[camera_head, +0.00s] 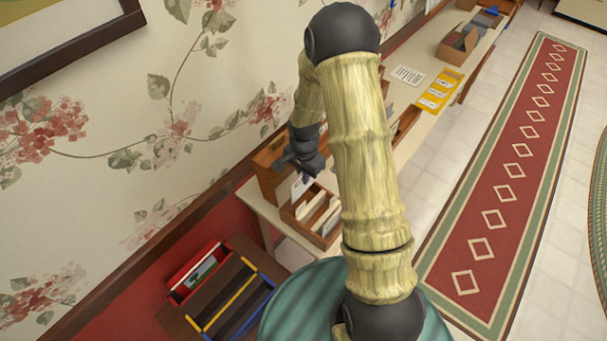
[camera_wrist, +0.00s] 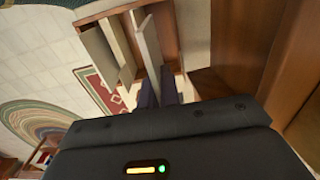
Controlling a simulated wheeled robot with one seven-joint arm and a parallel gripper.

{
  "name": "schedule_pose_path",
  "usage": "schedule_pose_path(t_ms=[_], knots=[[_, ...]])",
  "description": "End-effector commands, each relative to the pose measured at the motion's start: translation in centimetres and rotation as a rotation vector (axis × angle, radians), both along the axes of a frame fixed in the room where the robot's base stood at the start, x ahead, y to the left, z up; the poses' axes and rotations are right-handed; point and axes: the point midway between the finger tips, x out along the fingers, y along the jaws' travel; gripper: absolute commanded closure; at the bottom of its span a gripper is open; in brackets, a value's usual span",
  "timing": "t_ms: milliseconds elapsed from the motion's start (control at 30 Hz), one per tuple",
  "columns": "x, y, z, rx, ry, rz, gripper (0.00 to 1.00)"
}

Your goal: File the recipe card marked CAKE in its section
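My gripper (camera_head: 306,170) points down over the back left end of a wooden card box (camera_head: 325,238) on the long table. A white card (camera_head: 298,188) shows just under the fingers, upright, at the end of the box. In the wrist view, my gripper (camera_wrist: 157,92) has its fingers close together on the lower end of this pale card (camera_wrist: 148,42), seen nearly edge-on. Its lettering cannot be read. Pale upright dividers (camera_head: 312,205) stand in the box; they also show beside the card in the wrist view (camera_wrist: 104,52). Their labels are not legible.
A second wooden box (camera_head: 268,168) stands close behind, by the wall. My arm hides part of the table. Farther along are a yellow tray (camera_head: 437,92), a white printed sheet (camera_head: 408,75) and an open box (camera_head: 457,45). A red-edged holder (camera_head: 197,270) is at lower left.

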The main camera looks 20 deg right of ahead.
Motion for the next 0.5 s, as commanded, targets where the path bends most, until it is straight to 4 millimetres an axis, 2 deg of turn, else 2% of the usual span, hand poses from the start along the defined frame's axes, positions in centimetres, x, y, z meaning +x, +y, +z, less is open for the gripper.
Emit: schedule_pose_path(t_ms=[233,500], knots=[[0.0,0.0,-0.5,0.000,0.000,0.000,1.00],[0.0,0.1,-2.5,0.001,0.001,0.001,1.00]])
